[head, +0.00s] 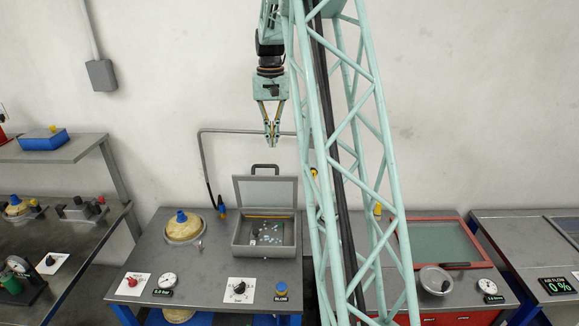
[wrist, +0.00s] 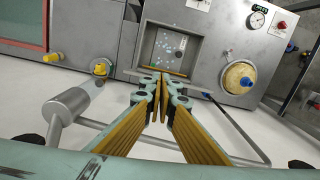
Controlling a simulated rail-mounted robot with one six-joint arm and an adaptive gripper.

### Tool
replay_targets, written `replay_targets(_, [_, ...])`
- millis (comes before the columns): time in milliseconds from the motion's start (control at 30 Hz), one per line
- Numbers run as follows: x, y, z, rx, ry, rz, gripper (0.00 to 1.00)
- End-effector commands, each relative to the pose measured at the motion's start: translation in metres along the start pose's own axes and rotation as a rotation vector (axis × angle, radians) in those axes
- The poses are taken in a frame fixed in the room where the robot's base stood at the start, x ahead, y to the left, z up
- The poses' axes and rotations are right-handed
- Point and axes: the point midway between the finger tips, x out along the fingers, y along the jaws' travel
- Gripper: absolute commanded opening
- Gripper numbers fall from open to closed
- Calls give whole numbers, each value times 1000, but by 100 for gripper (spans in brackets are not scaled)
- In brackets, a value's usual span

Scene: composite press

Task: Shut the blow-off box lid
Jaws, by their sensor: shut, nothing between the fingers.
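The grey blow-off box (head: 264,251) stands on the middle bench in the head view, with small pale bits inside. Its lid (head: 265,191) is open, raised at the back edge, with a dark handle (head: 265,168) on top. In the wrist view the box (wrist: 198,46) shows at the top centre, past the fingertips, with bits inside. My gripper (head: 272,140) is shut and empty, pointing down, above and behind the raised lid in the head picture. In the wrist view my gripper (wrist: 160,90) shows its fingertips together; they overlap the near edge of the box area.
A bent grey pipe (head: 250,131) runs behind the box. A tan round pot with a blue knob (head: 185,227) stands left of it. My lattice column hides the bench right of the box.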

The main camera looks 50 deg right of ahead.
Motion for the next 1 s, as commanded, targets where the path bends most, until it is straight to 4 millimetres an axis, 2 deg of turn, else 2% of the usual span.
replay_targets(233, [28, 35, -35, 55, -26, 1, 0])
replay_targets(500, [52, 63, -57, 95, -45, 1, 0])
replay_targets(1000, [58, 68, -62, 103, -48, 1, 0])
